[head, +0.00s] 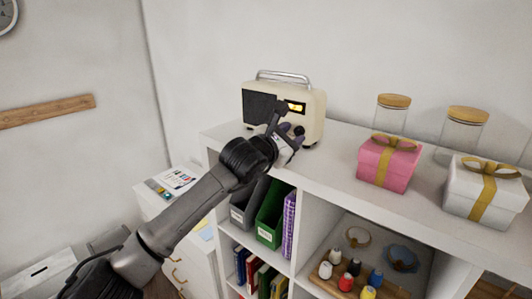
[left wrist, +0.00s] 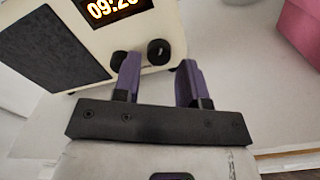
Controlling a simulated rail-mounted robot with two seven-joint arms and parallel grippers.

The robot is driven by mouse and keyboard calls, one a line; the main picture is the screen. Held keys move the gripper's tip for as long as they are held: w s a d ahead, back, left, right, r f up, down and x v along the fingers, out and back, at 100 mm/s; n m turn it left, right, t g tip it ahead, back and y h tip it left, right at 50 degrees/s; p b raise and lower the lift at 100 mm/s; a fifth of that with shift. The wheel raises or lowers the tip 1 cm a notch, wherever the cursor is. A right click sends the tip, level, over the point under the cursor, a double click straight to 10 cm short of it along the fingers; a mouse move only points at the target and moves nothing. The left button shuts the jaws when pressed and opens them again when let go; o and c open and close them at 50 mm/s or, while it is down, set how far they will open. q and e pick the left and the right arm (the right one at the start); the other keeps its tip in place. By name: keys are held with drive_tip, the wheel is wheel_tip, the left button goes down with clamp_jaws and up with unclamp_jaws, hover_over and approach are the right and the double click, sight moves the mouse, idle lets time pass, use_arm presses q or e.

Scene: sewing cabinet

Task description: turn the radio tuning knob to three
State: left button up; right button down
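A cream radio (head: 312,105) with a dark speaker grille, a lit display and a metal handle stands on top of the white cabinet. In the left wrist view the radio (left wrist: 172,20) shows two black knobs below its display. The right-hand knob (left wrist: 158,51) is in clear view, just beyond the space between my fingertips. The other knob (left wrist: 118,60) is partly hidden by my left finger. My left gripper (left wrist: 160,75) is open and empty, with its purple fingers apart, in front of the radio's lower front. It also shows in the head view (head: 290,135). My right gripper is not in view.
A pink gift box (head: 386,168), a white gift box (head: 480,200) and two lidded jars (head: 390,115) stand on the cabinet top (head: 335,165) to the right. Open shelves below hold binders and spools. The top between radio and pink box is clear.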

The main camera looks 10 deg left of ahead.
use_arm(q)
drive_tip(key=b+v, duration=0.3)
drive_tip(key=v, duration=0.8)
drive_tip(key=shift+s+b, duration=0.2)
drive_tip(key=shift+b, duration=0.2)
drive_tip(key=shift+a, duration=0.15)
